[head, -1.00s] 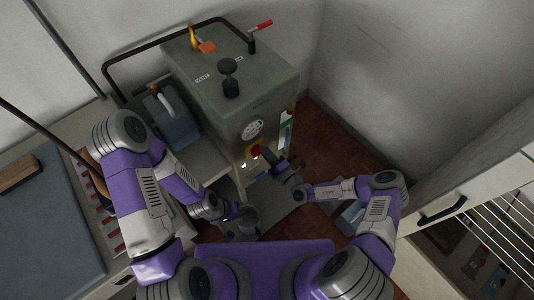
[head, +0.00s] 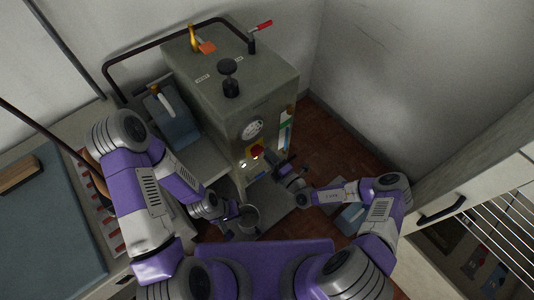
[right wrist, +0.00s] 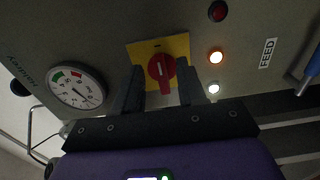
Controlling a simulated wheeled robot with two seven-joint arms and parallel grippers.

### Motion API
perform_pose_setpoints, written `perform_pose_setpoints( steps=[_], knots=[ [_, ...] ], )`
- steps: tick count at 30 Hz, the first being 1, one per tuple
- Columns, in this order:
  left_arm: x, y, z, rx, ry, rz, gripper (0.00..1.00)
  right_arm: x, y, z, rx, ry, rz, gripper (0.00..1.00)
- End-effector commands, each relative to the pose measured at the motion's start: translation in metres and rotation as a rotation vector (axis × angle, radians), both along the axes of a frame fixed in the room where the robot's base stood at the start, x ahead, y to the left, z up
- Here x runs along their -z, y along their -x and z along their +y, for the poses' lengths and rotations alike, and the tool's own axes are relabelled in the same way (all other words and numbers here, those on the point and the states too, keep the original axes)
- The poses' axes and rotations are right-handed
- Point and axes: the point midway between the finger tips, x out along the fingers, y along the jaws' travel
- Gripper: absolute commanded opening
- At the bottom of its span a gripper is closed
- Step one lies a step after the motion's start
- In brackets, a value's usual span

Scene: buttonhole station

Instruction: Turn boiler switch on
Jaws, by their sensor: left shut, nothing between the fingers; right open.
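The boiler (head: 205,72) is a grey-green box standing against the wall. Its red rotary switch (head: 257,150) sits on a yellow plate on the front, and it also shows in the right wrist view (right wrist: 160,70). There its grip and pale mark run nearly upright in the picture. My right gripper (head: 273,159) is open in front of the switch. In the right wrist view its fingers (right wrist: 161,90) stand either side of the knob with gaps, holding nothing. My left gripper (head: 236,215) is shut and empty, low beside a grey round container (head: 248,217).
An orange lamp (right wrist: 216,57) and a white lamp (right wrist: 214,88) glow beside the switch; a red lamp (right wrist: 218,12) looks dark. A round gauge (right wrist: 76,87) is on the other side. A worktop (head: 40,225) lies left, a cabinet (head: 480,185) right.

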Motion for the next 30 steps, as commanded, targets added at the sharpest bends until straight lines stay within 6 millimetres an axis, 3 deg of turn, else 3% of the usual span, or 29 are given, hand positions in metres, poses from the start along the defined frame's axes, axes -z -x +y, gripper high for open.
perform_pose_setpoints(
  steps=[6,12,30],
  knots=[
    [-0.009,0.000,0.000,0.000,0.000,0.000,0.00,-0.001,0.030,-0.023,0.002,0.001,0.003,0.40],
    [-0.010,0.000,0.000,0.000,0.000,0.000,0.00,-0.001,0.045,-0.032,0.000,0.000,0.001,0.40],
    [-0.010,0.000,0.000,0.000,0.000,0.000,0.00,-0.001,0.047,-0.032,-0.008,0.005,-0.002,0.40]
  ],
)
